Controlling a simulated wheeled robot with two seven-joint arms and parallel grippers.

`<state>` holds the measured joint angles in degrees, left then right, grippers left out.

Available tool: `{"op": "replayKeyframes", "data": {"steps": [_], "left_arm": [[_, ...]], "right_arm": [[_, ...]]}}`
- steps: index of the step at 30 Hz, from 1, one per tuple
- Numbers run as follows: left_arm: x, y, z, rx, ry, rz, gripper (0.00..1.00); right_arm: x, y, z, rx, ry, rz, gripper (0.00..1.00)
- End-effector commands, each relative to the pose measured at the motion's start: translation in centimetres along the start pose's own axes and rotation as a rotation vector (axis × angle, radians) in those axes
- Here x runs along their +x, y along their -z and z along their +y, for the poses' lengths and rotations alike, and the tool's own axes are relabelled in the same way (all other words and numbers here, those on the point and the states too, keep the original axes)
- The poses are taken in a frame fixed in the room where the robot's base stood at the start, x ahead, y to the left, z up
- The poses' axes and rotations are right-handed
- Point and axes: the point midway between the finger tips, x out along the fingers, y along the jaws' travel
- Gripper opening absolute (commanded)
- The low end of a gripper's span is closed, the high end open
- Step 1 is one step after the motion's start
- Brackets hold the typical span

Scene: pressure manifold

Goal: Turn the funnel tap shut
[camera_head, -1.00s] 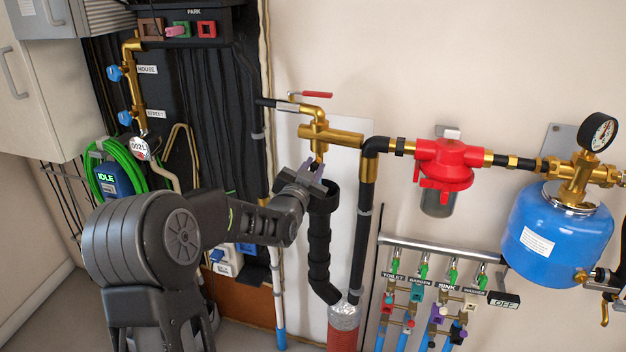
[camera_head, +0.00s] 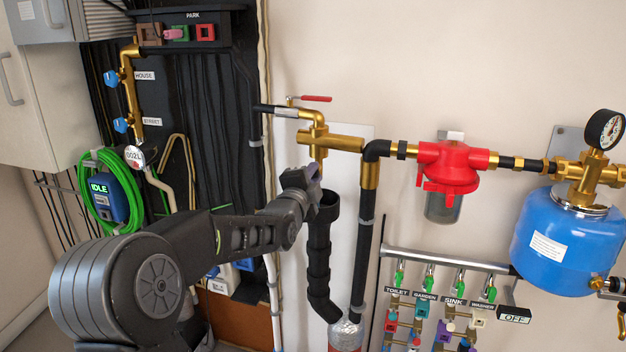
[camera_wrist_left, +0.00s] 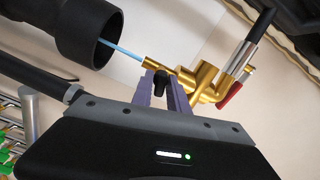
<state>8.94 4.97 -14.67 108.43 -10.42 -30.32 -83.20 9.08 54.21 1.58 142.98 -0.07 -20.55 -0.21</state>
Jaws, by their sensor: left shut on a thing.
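The funnel tap is at the brass outlet below the brass valve body (camera_head: 317,140). In the left wrist view its small black handle (camera_wrist_left: 161,80) sits between the purple fingers of my left gripper (camera_wrist_left: 163,88), which is shut on it. A thin light-blue stream of water (camera_wrist_left: 120,48) runs from the brass spout (camera_wrist_left: 150,63) into the black funnel (camera_wrist_left: 88,30). In the head view my left gripper (camera_head: 314,173) is just above and left of the funnel (camera_head: 328,204), and hides the handle. My right gripper is not in view.
A red-handled lever (camera_head: 316,98) is above the valve body. A black pipe (camera_head: 367,200) runs down to the right of the funnel. Further right are a red filter (camera_head: 448,165), a blue tank (camera_head: 562,240) and a manifold rail (camera_head: 445,259) with green taps.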

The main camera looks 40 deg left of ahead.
Motion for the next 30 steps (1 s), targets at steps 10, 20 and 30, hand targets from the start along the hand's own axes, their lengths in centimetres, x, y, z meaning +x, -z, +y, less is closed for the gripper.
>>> {"op": "replayKeyframes", "data": {"steps": [10,20,30], "left_arm": [[-0.01,0.0,0.22,0.219,-0.003,0.0,0.0],[-0.01,0.01,0.24,0.277,-0.003,0.001,0.0],[0.0,0.01,0.25,0.277,-0.003,0.001,0.24]], "right_arm": [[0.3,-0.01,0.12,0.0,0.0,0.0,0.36],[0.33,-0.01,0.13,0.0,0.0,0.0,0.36],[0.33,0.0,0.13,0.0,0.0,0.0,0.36]]}}
